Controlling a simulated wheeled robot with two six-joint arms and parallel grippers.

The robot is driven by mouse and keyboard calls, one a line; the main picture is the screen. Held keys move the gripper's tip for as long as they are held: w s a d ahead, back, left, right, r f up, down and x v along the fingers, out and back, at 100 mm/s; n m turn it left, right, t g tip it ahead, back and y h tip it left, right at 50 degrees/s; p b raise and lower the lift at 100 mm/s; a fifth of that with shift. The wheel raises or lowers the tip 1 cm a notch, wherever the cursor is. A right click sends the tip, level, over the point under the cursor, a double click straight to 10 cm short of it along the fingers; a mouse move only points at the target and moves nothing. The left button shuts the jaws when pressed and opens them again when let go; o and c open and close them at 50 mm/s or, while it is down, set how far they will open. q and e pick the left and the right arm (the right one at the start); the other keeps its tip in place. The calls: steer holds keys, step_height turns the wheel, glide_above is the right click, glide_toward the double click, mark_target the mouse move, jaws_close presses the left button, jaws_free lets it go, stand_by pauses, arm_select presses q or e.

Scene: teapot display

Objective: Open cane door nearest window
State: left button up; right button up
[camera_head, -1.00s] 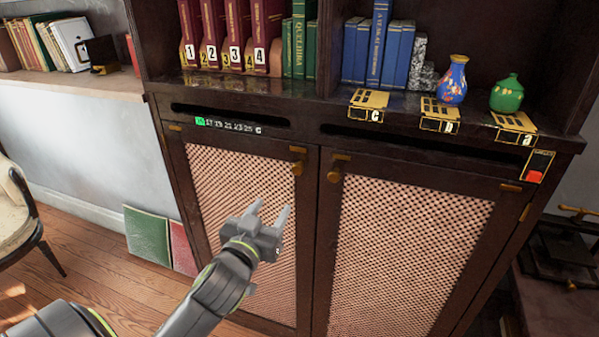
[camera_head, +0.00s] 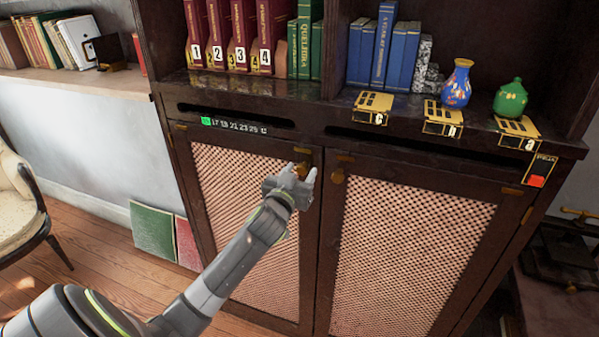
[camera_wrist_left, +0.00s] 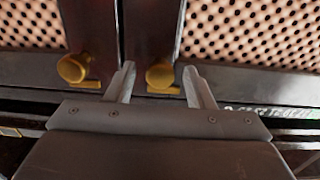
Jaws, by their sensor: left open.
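Two dark wooden doors with pale cane panels stand side by side, both shut: the left cane door (camera_head: 245,195) and the right cane door (camera_head: 410,250). No window shows. My left gripper (camera_head: 299,171) is open in front of the left door's upper right corner. The wrist view is turned over, so the left door's brass knob (camera_wrist_left: 160,75) shows there between the two open fingertips; I cannot tell whether they touch it. In the head view my gripper mostly hides that knob. The right door's knob (camera_head: 338,177) is clear of the fingers and also shows in the left wrist view (camera_wrist_left: 72,68). My right gripper is not in view.
Above the doors, a shelf ledge carries books (camera_head: 232,40), brass label plates (camera_head: 443,117), a blue vase (camera_head: 458,84) and a green jar (camera_head: 510,99). A cream chair (camera_head: 18,205) stands at the left. Flat green (camera_head: 153,231) and red panels lean beside the cabinet.

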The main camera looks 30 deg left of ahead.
arm_select(q)
jaws_close()
stand_by(0.4)
